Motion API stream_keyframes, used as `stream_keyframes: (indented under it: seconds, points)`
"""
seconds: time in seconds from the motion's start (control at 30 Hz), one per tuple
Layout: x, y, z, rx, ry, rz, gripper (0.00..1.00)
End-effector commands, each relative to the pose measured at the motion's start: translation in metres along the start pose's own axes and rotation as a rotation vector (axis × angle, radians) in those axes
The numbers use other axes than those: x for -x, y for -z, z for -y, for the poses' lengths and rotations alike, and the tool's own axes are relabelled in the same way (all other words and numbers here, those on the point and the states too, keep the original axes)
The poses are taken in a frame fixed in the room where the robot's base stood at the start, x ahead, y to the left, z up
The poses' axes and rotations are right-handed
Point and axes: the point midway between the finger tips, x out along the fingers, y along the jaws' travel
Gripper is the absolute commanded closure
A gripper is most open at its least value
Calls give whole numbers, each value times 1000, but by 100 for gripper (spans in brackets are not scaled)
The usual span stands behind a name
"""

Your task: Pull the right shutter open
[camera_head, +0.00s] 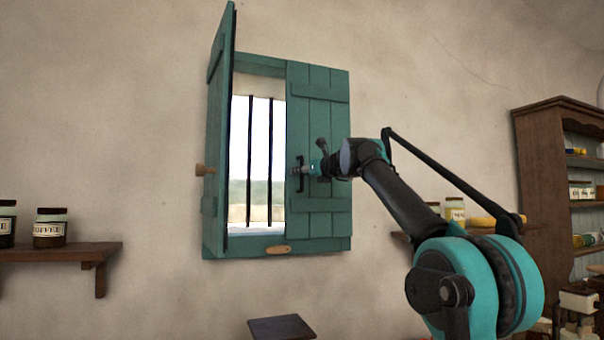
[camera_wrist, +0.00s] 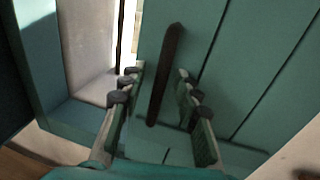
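The right shutter (camera_head: 320,110) is teal planks and lies flat in the window frame, closed. It also fills much of the wrist view (camera_wrist: 240,50). Its dark vertical bar handle (camera_wrist: 167,75) is near its left edge; in the head view the handle (camera_head: 299,184) is partly covered by my gripper. My gripper (camera_wrist: 157,88) is open, its fingers on either side of the handle with gaps visible on both sides. In the head view my gripper (camera_head: 306,170) reaches the handle from the right.
The left shutter (camera_head: 217,130) stands swung open, with a wooden knob (camera_head: 205,170). Dark bars (camera_head: 249,160) cross the opening. A wooden piece (camera_head: 279,249) is on the frame's bottom. A shelf with jars (camera_head: 60,252) is at left; a wooden cabinet (camera_head: 535,200) is at right.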

Motion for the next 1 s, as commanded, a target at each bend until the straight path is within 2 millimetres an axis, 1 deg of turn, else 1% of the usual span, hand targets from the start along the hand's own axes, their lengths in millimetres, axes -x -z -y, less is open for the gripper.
stream_keyframes:
  seconds: [0.33, 0.5, 0.6, 1.0]
  points:
    - [-3, 0, 0, 0, 1, 0, 68]
    - [-3, 0, 0, 0, 1, 0, 89]
    - [-3, 0, 0, 0, 1, 0, 100]
    - [-3, 0, 0, 0, 0, 0, 100]
